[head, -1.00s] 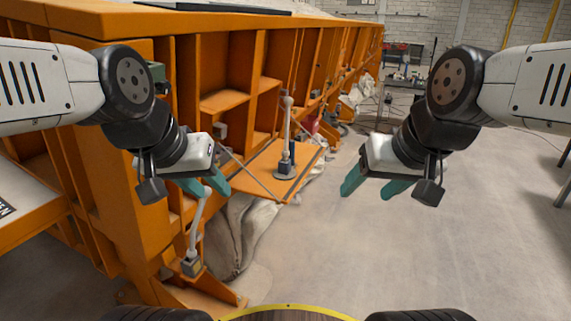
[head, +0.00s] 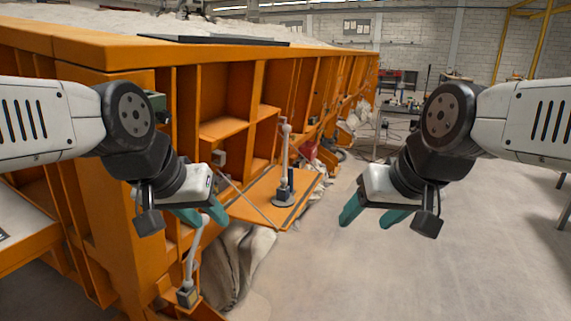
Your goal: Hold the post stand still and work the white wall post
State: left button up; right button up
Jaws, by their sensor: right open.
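The post stand (head: 284,197) has a round grey base and an upright pale post with a dark lower part. It stands on an orange shelf near the middle. A white wall post (head: 191,261) leans slightly at lower left, on a small dark block by the orange frame. My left gripper (head: 208,219) is open, its teal fingers apart. The wall post's top shows between the fingertips; I cannot tell whether they touch it. My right gripper (head: 366,222) is open and empty, over bare floor, to the right of the post stand and apart from it.
The large orange sandbed frame (head: 131,190) with open compartments fills the left and runs back. A crumpled grey sheet (head: 242,262) hangs below the shelf. Grey floor (head: 400,275) is clear on the right. A cluttered workbench area stands far back.

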aim_at(287, 127)
jog(key=i+l+u, duration=0.55)
jog(key=l, duration=0.3)
jog(key=i+l+u, duration=0.15)
jog(key=i+l, duration=0.15)
jog(key=i+l+u, duration=0.2)
jog(key=l, duration=0.2)
jog(key=i+l+u, duration=0.15)
jog(key=l, duration=0.2)
jog(key=k, duration=0.05)
